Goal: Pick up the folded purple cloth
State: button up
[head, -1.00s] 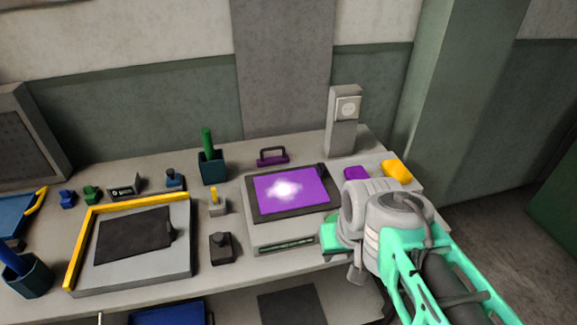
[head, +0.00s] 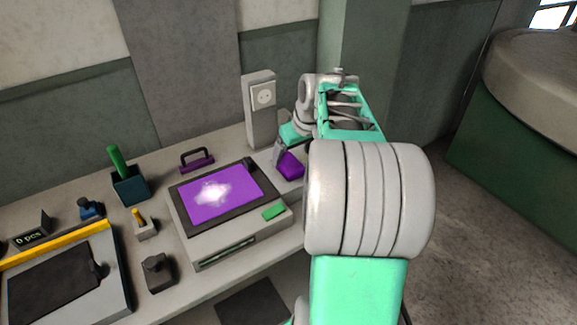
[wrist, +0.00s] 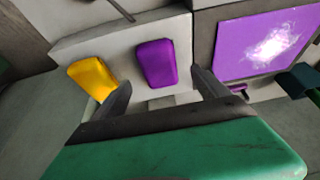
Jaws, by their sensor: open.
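The folded purple cloth (head: 289,166) lies on the right end of the grey bench, right of the lit purple panel. In the wrist view the purple cloth (wrist: 157,63) is a small rounded pad on a light surface. My gripper (wrist: 162,77) is open and empty, its two fingers apart with the cloth between and beyond their tips. I cannot tell how high above the cloth the fingers are. In the head view my gripper (head: 279,150) is at the cloth's upper left edge, partly hidden by my arm.
A yellow folded cloth (wrist: 92,77) lies close left of the purple one in the wrist view. The grey device with the purple panel (head: 222,192) stands beside the cloth, with a grey socket post (head: 262,108) behind. A purple handle (head: 197,160) is farther left.

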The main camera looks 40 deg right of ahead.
aim_at(289, 162)
jog(key=p+x, duration=0.1)
jog(key=x, duration=0.4)
jog(key=shift+f, duration=0.4)
jog(key=shift+f, duration=0.15)
jog(key=c, duration=1.5)
jog(key=shift+r, duration=0.45)
notch_tip(289, 162, up, 3)
jog(key=shift+r, duration=0.1)
jog(key=s+a+r, duration=0.1)
jog(key=a+r, duration=0.1)
jog(key=s+r+b, duration=0.1)
jog(key=r, duration=0.1)
jog(key=shift+s+a+r, duration=0.1)
jog(key=shift+s+a, duration=0.25)
jog(key=shift+a, duration=0.05)
jog(key=s+a+r, duration=0.1)
jog(key=s+a, duration=0.1)
jog(key=s+a+r+b, duration=0.1)
jog(key=s+a+r, duration=0.3)
jog(key=s+a, duration=0.1)
jog(key=shift+a+b, duration=0.1)
jog(key=shift+b, duration=0.2)
